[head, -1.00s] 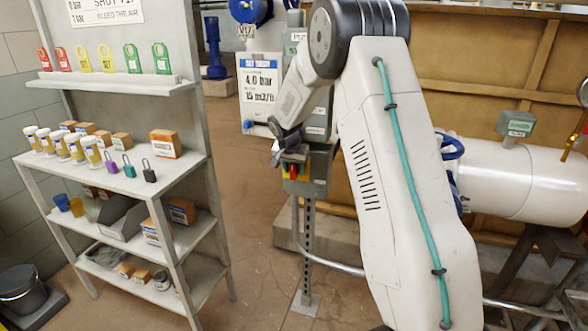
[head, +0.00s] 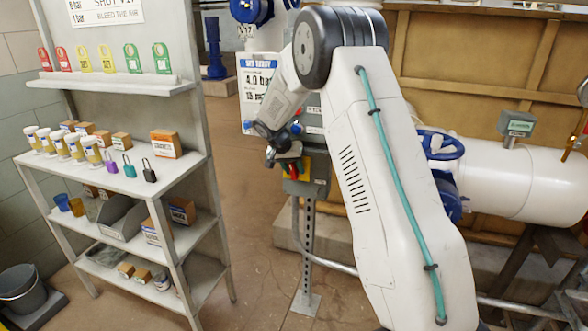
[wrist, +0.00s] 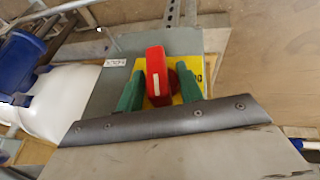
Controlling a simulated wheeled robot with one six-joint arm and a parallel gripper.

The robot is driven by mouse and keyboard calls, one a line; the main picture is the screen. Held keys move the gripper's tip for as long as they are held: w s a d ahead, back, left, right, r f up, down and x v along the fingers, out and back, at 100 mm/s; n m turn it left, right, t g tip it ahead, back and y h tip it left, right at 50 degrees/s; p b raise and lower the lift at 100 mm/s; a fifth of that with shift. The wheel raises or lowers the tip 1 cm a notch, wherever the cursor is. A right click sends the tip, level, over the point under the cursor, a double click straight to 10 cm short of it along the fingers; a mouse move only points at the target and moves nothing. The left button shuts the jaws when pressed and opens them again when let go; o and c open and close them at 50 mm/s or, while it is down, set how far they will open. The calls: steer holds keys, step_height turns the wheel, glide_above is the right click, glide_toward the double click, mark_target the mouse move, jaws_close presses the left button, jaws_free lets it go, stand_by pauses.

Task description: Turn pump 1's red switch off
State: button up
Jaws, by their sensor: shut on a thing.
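The red switch (wrist: 156,72) is a block-shaped handle with a white mark, on a yellow plate (wrist: 195,68) on a grey box (wrist: 120,85). In the wrist view its long side runs roughly up and down the picture. My gripper (wrist: 160,88) has its green fingers on either side of the handle and is shut on it. In the head view my gripper (head: 284,160) is at the front of the grey box (head: 312,186), which stands on a post. There my gripper largely hides the switch. The small label on the box is too blurred to read.
A shelf rack (head: 120,180) with tags, jars, boxes and padlocks stands at the left. A white sign (head: 258,85) is behind my wrist. A white tank (head: 520,180) and a blue handwheel (head: 440,145) are at the right. Floor is open between rack and post.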

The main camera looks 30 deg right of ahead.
steer(key=g, duration=0.1)
steer(key=h, duration=0.1)
steer(key=g+h, duration=0.1)
steer(key=shift+w+a+f+n+g, duration=0.2)
steer(key=shift+w+n+g, duration=0.1)
steer(key=shift+n, duration=0.1)
steer(key=n+g+h, duration=0.1)
steer(key=g+h, duration=0.2)
steer(key=shift+a+f, duration=0.1)
steer(key=g+h, duration=0.1)
steer(key=n+g+h, duration=0.1)
steer(key=h, duration=0.1)
steer(key=shift+w+f+g, duration=0.1)
steer(key=shift+f+g, duration=0.1)
steer(key=shift+g, duration=0.1)
steer(key=shift+f+n+g+h, duration=0.1)
steer(key=shift+n+g+h, duration=0.5)
steer(key=shift+h, duration=0.7)
steer(key=o, duration=0.6)
steer(key=v, duration=0.7)
steer(key=shift+w+a, duration=0.25)
steer(key=shift+a, duration=0.1)
